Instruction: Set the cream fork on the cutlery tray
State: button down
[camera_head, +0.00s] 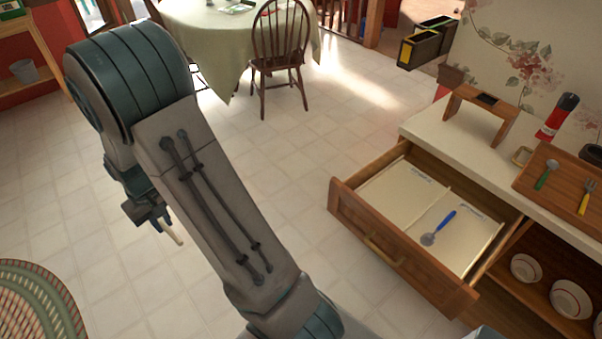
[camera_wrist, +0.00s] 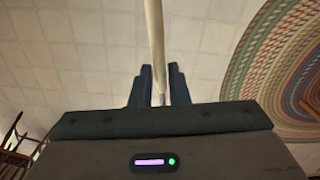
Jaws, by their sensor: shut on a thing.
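My gripper (camera_head: 153,214) is shut on the cream fork (camera_head: 172,233) and holds it over open floor at the left, well away from the counter. In the wrist view, its pale handle (camera_wrist: 155,35) runs up from between the fingers (camera_wrist: 160,75); the fork's head cannot be made out. The wooden cutlery tray (camera_head: 534,175) lies on the counter at the right. It carries a green spoon (camera_head: 546,175) and a yellow fork (camera_head: 587,197), and the picture edge cuts it off.
An open drawer (camera_head: 395,250) below the counter (camera_head: 455,137) holds a blue spoon (camera_head: 438,228). A wooden stand (camera_head: 480,113) and a red-and-black bottle (camera_head: 558,118) stand near the tray. A chair (camera_head: 278,55) and table are behind; a braided rug (camera_head: 38,300) lies left.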

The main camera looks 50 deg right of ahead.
aim_at(389, 187)
jog(key=i, duration=0.9)
jog(key=z, duration=3.35)
jog(key=i, duration=0.5)
